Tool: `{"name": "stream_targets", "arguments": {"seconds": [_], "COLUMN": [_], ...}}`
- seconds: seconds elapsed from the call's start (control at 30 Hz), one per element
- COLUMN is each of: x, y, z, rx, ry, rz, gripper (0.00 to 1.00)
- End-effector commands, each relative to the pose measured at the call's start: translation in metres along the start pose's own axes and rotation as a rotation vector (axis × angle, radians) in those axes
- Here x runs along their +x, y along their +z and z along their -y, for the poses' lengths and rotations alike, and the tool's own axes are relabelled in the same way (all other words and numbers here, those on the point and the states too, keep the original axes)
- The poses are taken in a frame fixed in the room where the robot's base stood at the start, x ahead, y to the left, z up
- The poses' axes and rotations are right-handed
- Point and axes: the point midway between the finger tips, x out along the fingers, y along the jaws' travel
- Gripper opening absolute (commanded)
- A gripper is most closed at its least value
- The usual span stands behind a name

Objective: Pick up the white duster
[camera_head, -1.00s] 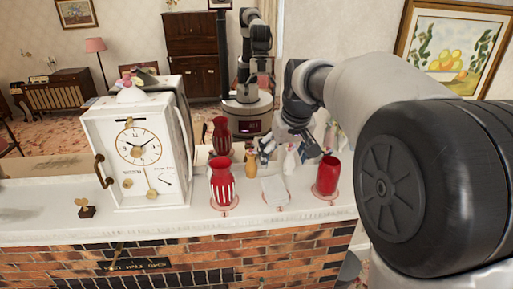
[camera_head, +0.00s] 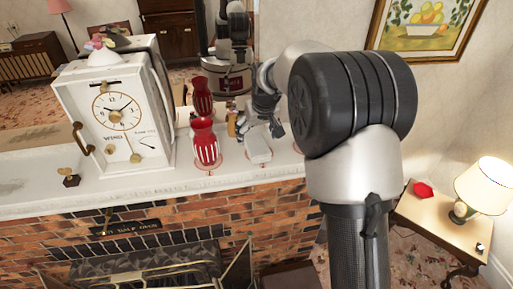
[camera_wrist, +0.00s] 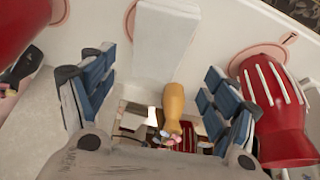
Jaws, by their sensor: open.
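I cannot tell the exact height gap to the duster.
A red striped vase (camera_head: 205,142) stands left of the duster; it is close to a finger in the wrist view (camera_wrist: 280,110). A red vase (camera_wrist: 20,30) stands opposite. A yellow vase (camera_wrist: 173,100) is behind the duster. A white clock (camera_head: 115,110) stands further left.

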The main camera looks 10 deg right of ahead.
Motion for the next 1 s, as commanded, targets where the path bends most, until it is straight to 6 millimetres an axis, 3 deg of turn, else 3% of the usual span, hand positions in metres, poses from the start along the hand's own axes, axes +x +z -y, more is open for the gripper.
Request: {"name": "stream_targets", "arguments": {"seconds": [0.3,0.6,1.0], "x": [0.043,0.047,0.047], "y": [0.009,0.009,0.009], "z": [-0.003,-0.003,-0.003], "rx": [0.0,0.0,0.0], "ry": [0.0,0.0,0.0], "rz": [0.003,0.002,0.002], "gripper": [0.8,0.8,0.53]}}
